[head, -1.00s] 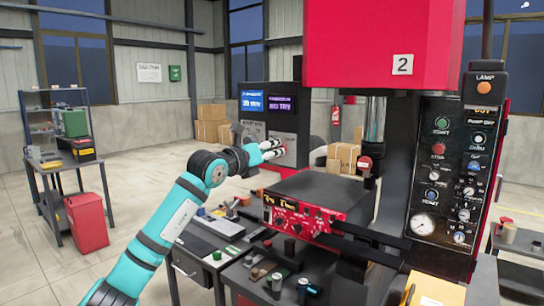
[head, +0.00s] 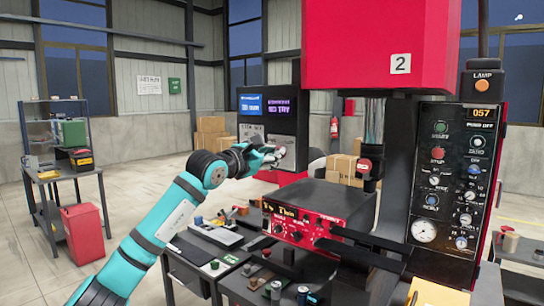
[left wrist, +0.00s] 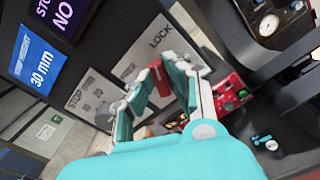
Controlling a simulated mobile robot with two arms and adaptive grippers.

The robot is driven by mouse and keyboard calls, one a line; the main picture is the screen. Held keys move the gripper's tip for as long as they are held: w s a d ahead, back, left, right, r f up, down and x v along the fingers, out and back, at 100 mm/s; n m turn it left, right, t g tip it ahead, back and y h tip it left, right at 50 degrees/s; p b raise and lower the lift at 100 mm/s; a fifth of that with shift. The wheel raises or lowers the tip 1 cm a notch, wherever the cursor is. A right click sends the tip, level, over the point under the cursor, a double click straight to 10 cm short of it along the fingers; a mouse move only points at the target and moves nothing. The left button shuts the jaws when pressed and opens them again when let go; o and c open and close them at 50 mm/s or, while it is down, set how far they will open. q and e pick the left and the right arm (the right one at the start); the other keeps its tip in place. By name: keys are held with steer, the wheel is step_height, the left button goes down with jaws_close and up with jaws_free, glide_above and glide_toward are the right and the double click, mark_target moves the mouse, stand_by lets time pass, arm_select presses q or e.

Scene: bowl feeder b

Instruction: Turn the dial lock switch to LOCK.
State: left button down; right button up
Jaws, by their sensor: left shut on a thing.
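The dial lock switch (left wrist: 158,76) shows as a red knob on the grey console panel, just below and beside the LOCK label (left wrist: 160,32) in the left wrist view. My left gripper (left wrist: 156,82) has its two fingers on either side of the red knob and is shut on it. In the head view my left gripper (head: 275,155) reaches to the front of the dark console (head: 290,120) and covers the switch there. The knob's exact pointing direction is hard to read. My right gripper is not in view.
The console's screens (head: 250,104) sit above the switch. The red press (head: 378,45) with its black control panel (head: 457,180) stands to the right. A red-fronted unit (head: 300,222) and a bench with small items lie in front of the console.

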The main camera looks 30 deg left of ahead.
arm_select(q)
steer(key=shift+f+m, duration=0.1)
steer(key=shift+m, duration=1.4)
steer(key=c, duration=1.3)
jaws_free()
steer(key=shift+s+a, duration=0.2)
steer(key=shift+s, duration=2.8)
steer(key=shift+s+a, duration=0.15)
steer(key=shift+s, duration=2.85)
